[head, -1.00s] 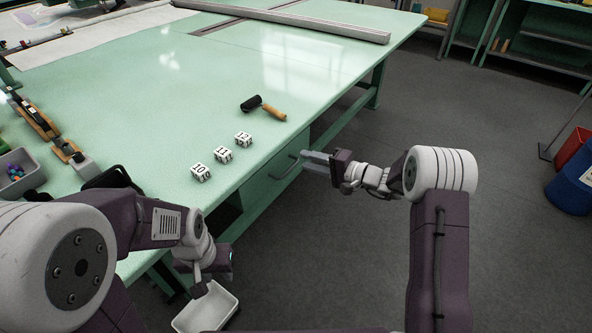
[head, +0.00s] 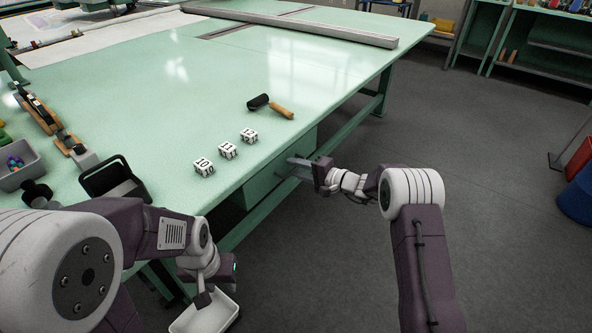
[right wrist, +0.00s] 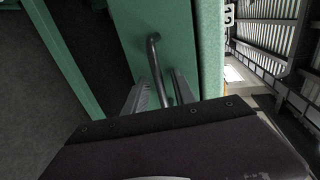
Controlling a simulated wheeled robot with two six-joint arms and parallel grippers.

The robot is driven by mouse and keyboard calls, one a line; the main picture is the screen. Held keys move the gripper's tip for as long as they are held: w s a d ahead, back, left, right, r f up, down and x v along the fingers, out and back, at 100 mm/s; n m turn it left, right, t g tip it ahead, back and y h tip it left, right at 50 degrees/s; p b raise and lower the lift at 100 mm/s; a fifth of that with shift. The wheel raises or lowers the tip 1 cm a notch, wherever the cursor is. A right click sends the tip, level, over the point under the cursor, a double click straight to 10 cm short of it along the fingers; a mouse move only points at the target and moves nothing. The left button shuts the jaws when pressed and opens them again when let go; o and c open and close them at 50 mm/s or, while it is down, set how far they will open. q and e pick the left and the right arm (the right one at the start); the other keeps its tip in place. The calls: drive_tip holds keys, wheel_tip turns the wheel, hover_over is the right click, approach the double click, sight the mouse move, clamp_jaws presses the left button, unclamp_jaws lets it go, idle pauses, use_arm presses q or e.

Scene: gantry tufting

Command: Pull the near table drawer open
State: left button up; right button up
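The near table drawer (head: 262,186) is a green front under the table's edge, and it looks shut. Its grey bar handle (right wrist: 154,62) shows in the right wrist view, running down between the fingers of my right gripper (right wrist: 161,95). The fingers stand apart on either side of the bar, and I see no clear grip on it. In the head view my right gripper (head: 301,163) is at the drawer front and hides most of the handle. My left gripper (head: 205,297) is low at the table's near side, overlapping the rim of a white tray (head: 190,322); its fingers are unclear.
A grey bin (head: 20,170) sits at left. A blue barrel (head: 578,198) stands at right. The floor beside the table is clear.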

clamp_jaws()
idle(1.5)
